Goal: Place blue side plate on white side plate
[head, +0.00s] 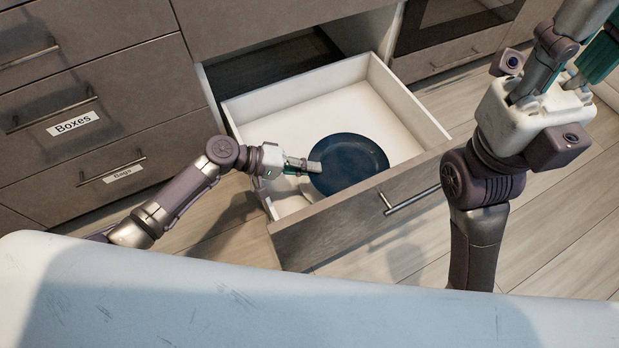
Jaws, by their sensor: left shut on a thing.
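The blue side plate (350,165) is in the open drawer, near its front left. My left gripper (313,167) reaches over the drawer's left wall and is shut on the plate's left rim. I cannot make out the white side plate clearly; a pale patch (288,203) shows left of the blue plate, but it blends with the white drawer floor. My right gripper (570,60) is raised at the upper right, away from the drawer. Its fingertips are not clear enough to tell whether it is open or shut.
The open drawer (409,104) has white walls and a brown front with a bar handle (411,199). Closed drawers labelled Boxes (73,124) and Bags (123,172) are at the left. A dark oven (450,25) is behind. Wood floor lies right of the drawer.

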